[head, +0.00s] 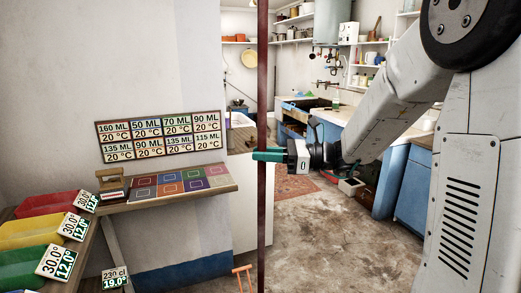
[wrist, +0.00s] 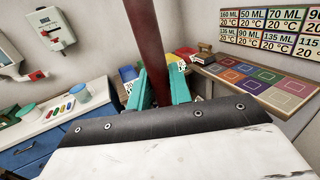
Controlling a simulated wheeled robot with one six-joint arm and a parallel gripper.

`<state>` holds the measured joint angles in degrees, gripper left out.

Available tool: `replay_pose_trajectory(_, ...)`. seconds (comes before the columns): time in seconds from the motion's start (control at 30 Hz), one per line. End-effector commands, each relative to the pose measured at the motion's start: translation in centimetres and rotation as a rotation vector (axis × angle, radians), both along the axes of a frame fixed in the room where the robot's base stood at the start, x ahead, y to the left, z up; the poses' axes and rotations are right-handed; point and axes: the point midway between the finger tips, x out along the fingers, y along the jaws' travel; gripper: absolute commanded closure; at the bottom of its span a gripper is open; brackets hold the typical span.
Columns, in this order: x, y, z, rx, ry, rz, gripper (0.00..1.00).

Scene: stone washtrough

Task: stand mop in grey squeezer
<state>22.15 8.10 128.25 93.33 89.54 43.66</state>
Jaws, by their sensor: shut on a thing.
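A dark red pole, the mop's handle (head: 262,80), stands upright and runs from the top to the bottom of the head view. My gripper (head: 268,155) is shut on it, with teal fingers at about mid-height of the picture. In the wrist view the handle (wrist: 146,40) rises between the teal fingers of my gripper (wrist: 160,92), leaning slightly left. The mop's head is out of view below. I cannot make out the grey squeezer in either view.
An orange frame-like piece (head: 242,272) shows at the bottom edge, close to the handle. A shelf with coloured squares (head: 180,183) and red, yellow and green bins (head: 30,235) are at left. Blue cabinets (head: 412,190) stand at right. Open concrete floor (head: 330,245) lies between.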

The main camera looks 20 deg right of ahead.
Motion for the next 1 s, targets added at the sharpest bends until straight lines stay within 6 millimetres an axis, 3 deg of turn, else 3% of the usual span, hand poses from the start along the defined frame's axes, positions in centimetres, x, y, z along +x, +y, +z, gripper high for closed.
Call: replay_pose_trajectory(1.0,0.0,0.0,-11.0,0.003,0.001,-0.001,1.0)
